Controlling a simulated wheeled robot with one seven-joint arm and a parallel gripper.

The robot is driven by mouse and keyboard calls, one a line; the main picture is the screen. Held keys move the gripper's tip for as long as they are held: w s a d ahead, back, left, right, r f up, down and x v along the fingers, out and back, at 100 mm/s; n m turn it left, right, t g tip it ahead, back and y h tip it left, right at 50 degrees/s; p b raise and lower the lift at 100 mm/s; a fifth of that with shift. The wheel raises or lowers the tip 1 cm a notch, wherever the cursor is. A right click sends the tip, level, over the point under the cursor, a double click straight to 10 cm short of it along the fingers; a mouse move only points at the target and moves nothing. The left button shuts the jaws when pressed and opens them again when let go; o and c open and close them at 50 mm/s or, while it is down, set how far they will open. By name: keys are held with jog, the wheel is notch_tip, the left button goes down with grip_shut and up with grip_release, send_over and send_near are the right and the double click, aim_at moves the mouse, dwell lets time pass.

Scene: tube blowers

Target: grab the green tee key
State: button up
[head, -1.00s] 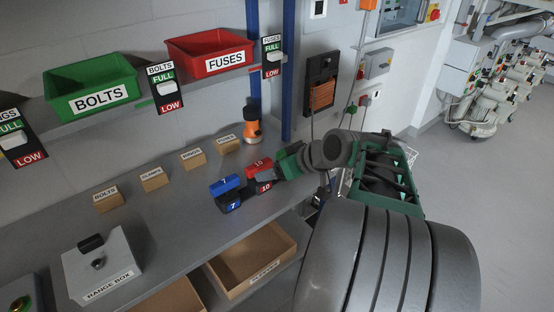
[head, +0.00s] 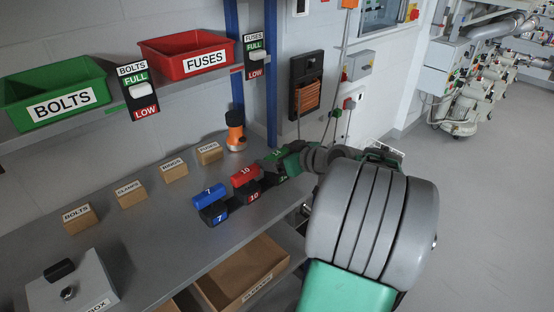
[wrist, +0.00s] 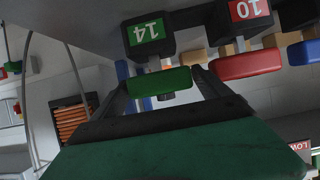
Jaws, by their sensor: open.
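The green tee key (wrist: 160,84) shows in the wrist view as a green bar handle at its black holder (wrist: 143,48), which has a green label 14. My gripper (wrist: 162,88) is open, with one finger on each side of the green handle. I see no clear contact between the fingers and the handle. In the head view my gripper (head: 268,177) is at the far end of the row of keys, and my arm and the neighbouring key partly hide the green key there.
A red key (head: 245,176) with label 10 stands close beside the green one, then a blue key (head: 209,196) with label 7. An orange-black object (head: 236,130) and small labelled blocks (head: 174,169) line the bench. An open cardboard box (head: 275,262) is below.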

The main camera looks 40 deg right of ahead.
jog(key=c, duration=1.3)
jog(key=shift+o, duration=0.2)
